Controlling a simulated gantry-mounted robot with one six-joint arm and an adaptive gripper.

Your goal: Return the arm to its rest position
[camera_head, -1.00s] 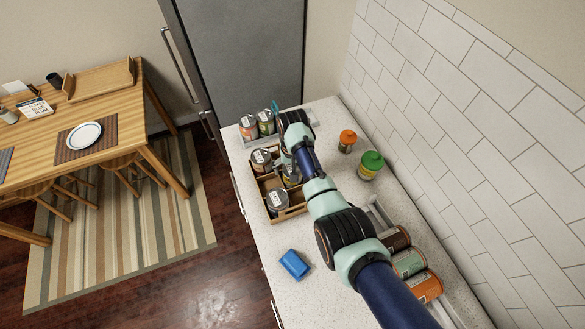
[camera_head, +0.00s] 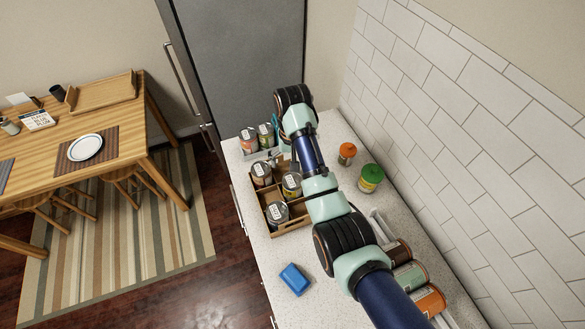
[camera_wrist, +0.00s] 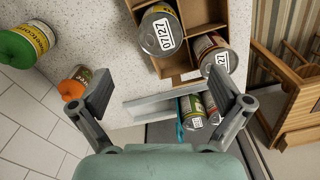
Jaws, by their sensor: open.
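My arm (camera_head: 335,222) reaches over the counter from the lower right, its wrist joint (camera_head: 293,97) high near the fridge. My gripper (camera_wrist: 160,93) is open in the wrist view, with nothing between its fingers. It hangs above the counter near the wooden crate (camera_head: 297,222) and the cans behind it; the arm hides most of it in the head view. The crate holds several cans, among them one with a date label (camera_wrist: 160,32), also standing in the head view (camera_head: 291,184). The fingers look clear of the cans.
A grey tray (camera_wrist: 150,105) with cans lies behind the crate. An orange-lidded jar (camera_head: 347,153) and a green-lidded jar (camera_head: 370,178) stand right of the arm. A blue block (camera_head: 295,279) lies in front. Cans lie in a rack (camera_head: 382,228) by the tiled wall (camera_head: 460,150).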

